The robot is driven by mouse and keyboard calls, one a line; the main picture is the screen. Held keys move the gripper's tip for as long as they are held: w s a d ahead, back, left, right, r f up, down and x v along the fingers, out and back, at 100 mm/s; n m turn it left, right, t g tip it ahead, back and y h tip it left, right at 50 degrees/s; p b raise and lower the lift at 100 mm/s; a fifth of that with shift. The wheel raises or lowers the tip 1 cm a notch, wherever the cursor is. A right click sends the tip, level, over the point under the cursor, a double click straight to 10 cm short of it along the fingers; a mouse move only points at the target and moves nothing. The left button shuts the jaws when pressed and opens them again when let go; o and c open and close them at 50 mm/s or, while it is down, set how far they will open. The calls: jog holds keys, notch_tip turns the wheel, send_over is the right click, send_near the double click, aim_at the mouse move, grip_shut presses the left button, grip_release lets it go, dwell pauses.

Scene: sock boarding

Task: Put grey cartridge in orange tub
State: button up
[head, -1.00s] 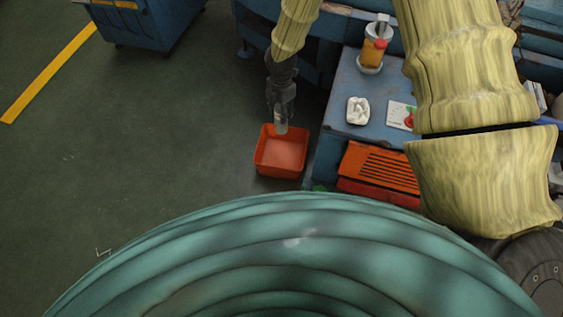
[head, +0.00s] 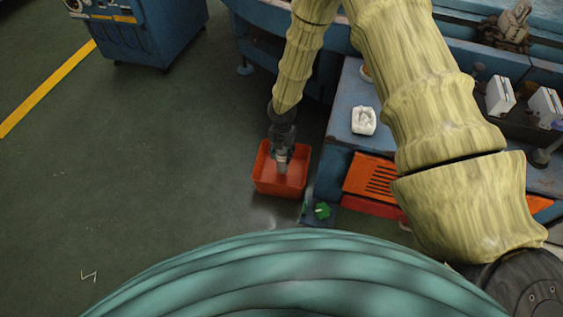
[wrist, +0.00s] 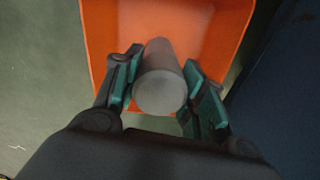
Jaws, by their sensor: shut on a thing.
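The grey cartridge (wrist: 160,88) is a pale grey cylinder between the two fingers of my gripper (wrist: 160,92) in the wrist view. My gripper is shut on it. In the head view the cartridge (head: 283,163) hangs below my gripper (head: 282,152), over the orange tub (head: 262,181). The orange tub (wrist: 101,32) lies behind the cartridge in the wrist view. It looks empty apart from the cartridge in front of it. I cannot tell whether the cartridge's lower end is below the rim.
The tub stands on the dark green floor (head: 150,170), beside a blue bench (head: 347,121). A white item (head: 364,121) lies on the bench, and an orange slotted panel (head: 370,178) is nearby. A green object (head: 322,210) lies near the tub. The floor to the left is open.

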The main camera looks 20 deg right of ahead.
jog(key=shift+f+b, duration=0.85)
jog(key=shift+f, duration=1)
jog(key=shift+f, duration=0.1)
jog(key=o, duration=1)
notch_tip(320, 180, up, 12)
jog(key=p, duration=0.5)
